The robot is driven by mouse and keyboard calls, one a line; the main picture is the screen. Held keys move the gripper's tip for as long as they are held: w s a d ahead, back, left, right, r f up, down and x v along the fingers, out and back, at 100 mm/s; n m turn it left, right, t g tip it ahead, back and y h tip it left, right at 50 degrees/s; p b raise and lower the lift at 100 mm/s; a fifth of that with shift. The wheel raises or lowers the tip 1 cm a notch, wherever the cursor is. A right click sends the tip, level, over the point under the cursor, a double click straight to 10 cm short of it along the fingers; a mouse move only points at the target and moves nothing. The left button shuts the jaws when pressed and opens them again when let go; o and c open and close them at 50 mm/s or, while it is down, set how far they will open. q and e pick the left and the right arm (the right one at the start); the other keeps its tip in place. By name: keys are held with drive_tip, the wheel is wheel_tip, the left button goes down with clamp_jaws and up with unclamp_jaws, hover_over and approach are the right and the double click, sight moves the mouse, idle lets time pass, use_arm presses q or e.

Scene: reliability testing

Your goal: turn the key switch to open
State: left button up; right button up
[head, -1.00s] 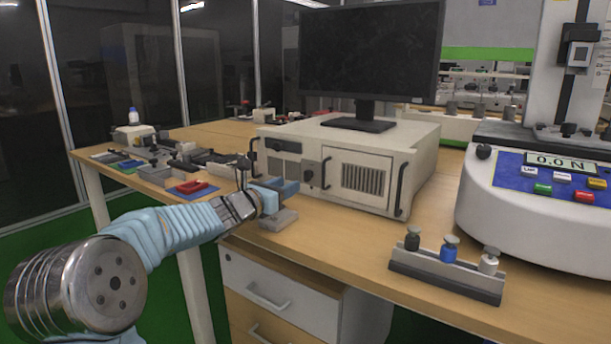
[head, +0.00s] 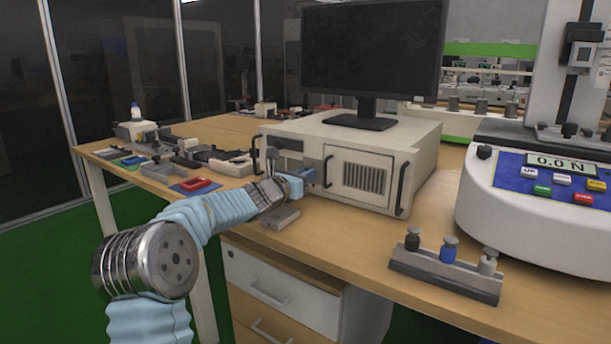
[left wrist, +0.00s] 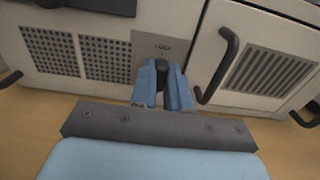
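The key switch is a black knob (left wrist: 162,70) on a grey plate (left wrist: 158,45) marked with small lettering, on the front of the white computer case. My left gripper (left wrist: 162,77) has its two blue fingers on either side of the knob, open around it. I cannot tell whether the fingers touch it. In the head view my left gripper (head: 307,175) is at the case front (head: 360,178), and its fingers hide the knob. My right gripper is in neither current view.
Black handles (left wrist: 217,68) stick out of the case close to the right of the fingers. A monitor (head: 372,50) stands on the case. A small grey block (head: 280,219) lies below my gripper. A weight rack (head: 445,273) and force tester (head: 540,205) stand at right.

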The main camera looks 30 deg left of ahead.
use_arm(q)
clamp_jaws()
drive_tip(key=shift+f+m+b, duration=0.2)
drive_tip(key=shift+m+b, duration=0.4)
drive_tip(key=shift+b, duration=0.25)
drive_tip(key=m+b, duration=0.4)
drive_tip(key=shift+d, duration=0.1)
drive_tip(key=m+b, duration=0.3)
drive_tip(key=shift+m, duration=0.3)
drive_tip(key=m+b, duration=0.2)
drive_tip(key=m, duration=0.1)
drive_tip(key=shift+m+b, duration=0.3)
drive_tip(key=shift+b, duration=0.05)
drive_tip(key=m+b, duration=0.3)
drive_tip(key=m, duration=0.2)
drive_tip(key=shift+d+m, duration=0.1)
drive_tip(key=shift+m, duration=0.2)
